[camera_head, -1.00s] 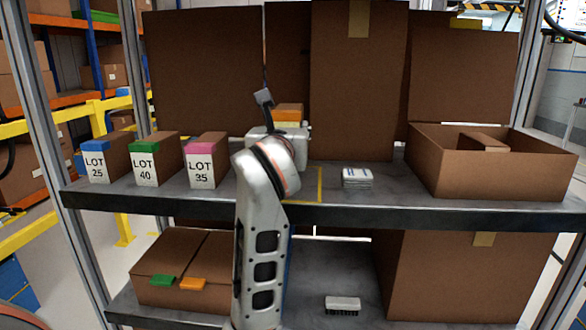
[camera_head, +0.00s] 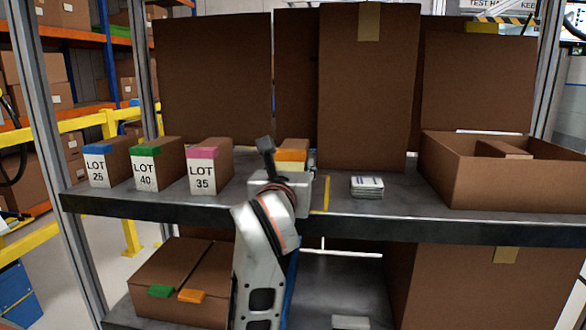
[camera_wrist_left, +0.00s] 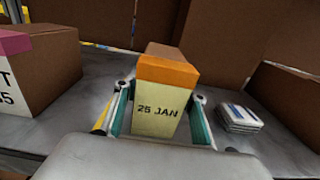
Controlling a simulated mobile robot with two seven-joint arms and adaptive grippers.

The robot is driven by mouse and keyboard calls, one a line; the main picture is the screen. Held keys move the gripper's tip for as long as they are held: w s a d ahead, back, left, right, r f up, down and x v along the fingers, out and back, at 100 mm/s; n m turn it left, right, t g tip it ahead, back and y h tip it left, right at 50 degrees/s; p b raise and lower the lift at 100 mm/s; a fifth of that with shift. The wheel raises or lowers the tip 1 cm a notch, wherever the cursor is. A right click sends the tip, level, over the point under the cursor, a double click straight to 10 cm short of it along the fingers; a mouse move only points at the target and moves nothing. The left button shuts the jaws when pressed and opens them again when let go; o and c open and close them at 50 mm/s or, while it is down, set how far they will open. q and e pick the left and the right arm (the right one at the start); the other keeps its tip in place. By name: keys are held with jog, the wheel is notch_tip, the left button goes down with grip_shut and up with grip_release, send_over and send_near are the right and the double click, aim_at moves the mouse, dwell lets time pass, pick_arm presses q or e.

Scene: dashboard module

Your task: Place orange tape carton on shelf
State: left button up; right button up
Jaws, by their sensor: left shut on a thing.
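The orange tape carton (camera_head: 293,155) is brown with an orange band. In the left wrist view the carton (camera_wrist_left: 163,92) shows a pale label reading "25 JAN". My left gripper (camera_head: 290,165) is shut on it, with one green-padded finger on each side, and the wrist view shows the gripper (camera_wrist_left: 160,118) too. The carton is upright over the upper shelf (camera_head: 400,200), between the LOT 35 carton and a small white stack. Its base is hidden by the gripper, so I cannot tell whether it touches the shelf. My right gripper is not in view.
Cartons LOT 25 (camera_head: 103,165), LOT 40 (camera_head: 150,165) and LOT 35 (camera_head: 208,167) stand left. The white stack (camera_head: 367,186) and an open box (camera_head: 500,180) are right. Tall boxes (camera_head: 368,85) stand behind. Yellow tape (camera_head: 326,192) marks the shelf beside my gripper.

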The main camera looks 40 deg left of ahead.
pick_arm(q)
jog(key=o, duration=1.3)
jog(key=shift+c, duration=0.2)
jog(key=shift+o, duration=1.1)
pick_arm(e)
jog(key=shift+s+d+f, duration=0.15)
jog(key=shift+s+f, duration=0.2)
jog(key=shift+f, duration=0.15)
